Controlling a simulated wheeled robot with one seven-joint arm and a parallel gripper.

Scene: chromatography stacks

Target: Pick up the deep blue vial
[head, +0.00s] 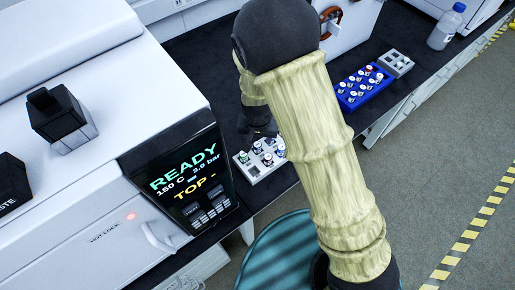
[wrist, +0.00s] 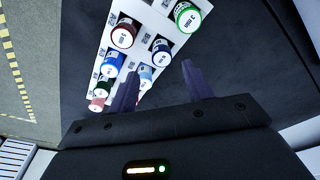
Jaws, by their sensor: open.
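In the wrist view a white rack (wrist: 150,18) holds several capped vials with white labels. Two are blue: a brighter, deep blue vial (wrist: 112,64) at the rack's left side, and a darker navy one (wrist: 161,52) at its right side; I cannot tell for certain which is the named one. My gripper (wrist: 159,76) is open, its fingers apart with no vial visibly held. The left finger overlaps the rack's near right edge; the right finger is over the dark bench. In the head view the rack (head: 254,174) is partly hidden by my arm.
Dark red (wrist: 122,36), green (wrist: 187,17) and light blue (wrist: 146,76) vials stand close by in the rack. A blue rack (head: 348,103) of vials, a small grey rack (head: 397,62) and a bottle (head: 445,28) are farther right. The READY instrument (head: 180,185) borders the left.

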